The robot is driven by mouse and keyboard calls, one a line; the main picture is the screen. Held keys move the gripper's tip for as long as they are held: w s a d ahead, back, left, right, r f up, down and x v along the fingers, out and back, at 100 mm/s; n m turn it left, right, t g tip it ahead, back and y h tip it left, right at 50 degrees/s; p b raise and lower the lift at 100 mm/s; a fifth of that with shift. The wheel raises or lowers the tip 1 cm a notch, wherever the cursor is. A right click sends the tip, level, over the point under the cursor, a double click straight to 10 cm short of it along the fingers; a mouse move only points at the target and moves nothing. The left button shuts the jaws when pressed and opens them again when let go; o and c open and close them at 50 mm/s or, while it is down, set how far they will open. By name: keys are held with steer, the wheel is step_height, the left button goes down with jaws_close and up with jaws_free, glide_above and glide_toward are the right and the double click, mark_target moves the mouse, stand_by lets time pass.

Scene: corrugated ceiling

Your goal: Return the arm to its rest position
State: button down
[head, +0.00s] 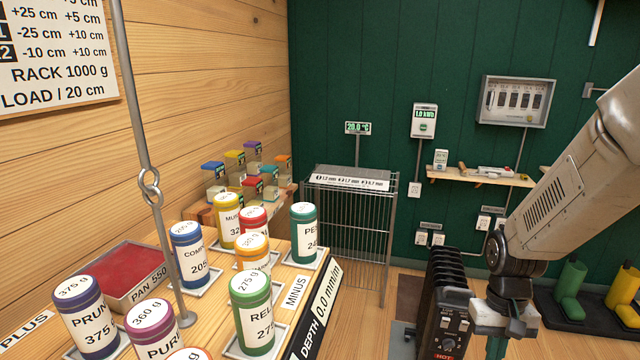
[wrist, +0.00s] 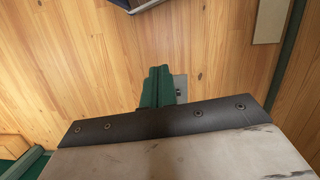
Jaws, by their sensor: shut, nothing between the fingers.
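My arm reaches in from the right edge of the head view and bends down at the wrist. My gripper (head: 497,348) hangs at the lower right, beside the black oil heater and apart from the weight table. Its tips are cut off by the bottom edge there. In the wrist view the green fingers of my gripper (wrist: 158,72) are together with nothing between them, pointing over the wooden floor (wrist: 90,60).
A table at the left bears several coloured weight jars (head: 252,310) and a red-topped pan (head: 128,272). A black heater (head: 445,305) stands close left of my gripper. Behind are a wire rack (head: 350,225) and a wall shelf (head: 480,178). Green and yellow boots (head: 570,285) stand at right.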

steer(key=s+a+r+n+t, duration=0.1)
steer(key=s+a+r+t, duration=0.1)
steer(key=s+r, duration=0.5)
steer(key=s+a+r+t, duration=0.1)
steer(key=s+a+r, duration=0.3)
steer(key=s+r, duration=0.4)
steer(key=shift+s+a+r+n+t, duration=0.25)
steer(key=shift+r+n+t, duration=0.15)
steer(key=shift+r, duration=2.5)
